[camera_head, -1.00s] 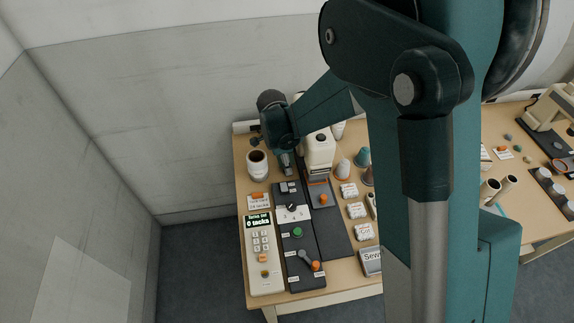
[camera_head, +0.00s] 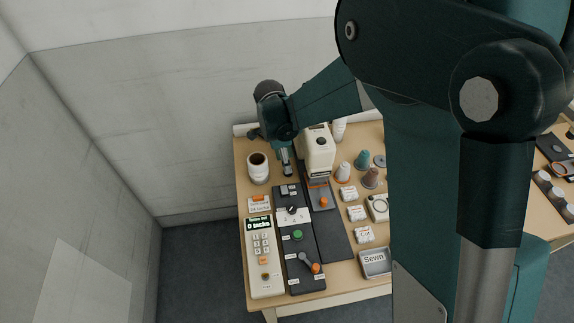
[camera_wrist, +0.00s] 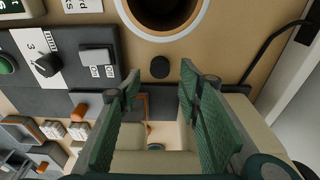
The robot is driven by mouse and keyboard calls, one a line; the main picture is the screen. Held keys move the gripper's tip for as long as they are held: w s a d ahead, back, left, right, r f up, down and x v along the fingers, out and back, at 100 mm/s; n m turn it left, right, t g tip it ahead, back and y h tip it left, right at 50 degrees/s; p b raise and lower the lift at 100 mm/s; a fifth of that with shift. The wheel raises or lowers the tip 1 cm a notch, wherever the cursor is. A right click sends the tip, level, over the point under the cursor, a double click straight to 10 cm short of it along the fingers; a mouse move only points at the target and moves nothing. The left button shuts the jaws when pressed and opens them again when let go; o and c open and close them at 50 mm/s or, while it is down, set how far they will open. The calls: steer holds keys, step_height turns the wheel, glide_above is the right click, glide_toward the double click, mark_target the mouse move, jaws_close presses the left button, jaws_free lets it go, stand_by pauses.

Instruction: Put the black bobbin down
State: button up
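A small black disc, which looks like the black bobbin (camera_wrist: 160,67), shows in the wrist view between my fingertips, with a gap on both sides. It appears to lie on the tan table top, just beside the white cup. My gripper (camera_wrist: 160,76) is open, with its green pads spread apart and nothing between them touching. In the head view my gripper (camera_head: 287,172) points down over the table, right of the white cup (camera_head: 258,173) and left of the cream sewing machine (camera_head: 319,155). The bobbin cannot be made out in the head view.
A black panel (camera_head: 296,262) with a dial, green button and lever lies in front of my gripper. Left of it stands a keypad box (camera_head: 262,252) reading "0 tacks". Thread cones (camera_head: 371,177), white labels and a "Sewn" tray (camera_head: 376,262) stand to the right.

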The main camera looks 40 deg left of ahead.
step_height(320, 180, up, 8)
steer(key=shift+s+a+f+p, duration=0.2)
steer(key=shift+s+a+p, duration=0.2)
stand_by(0.6)
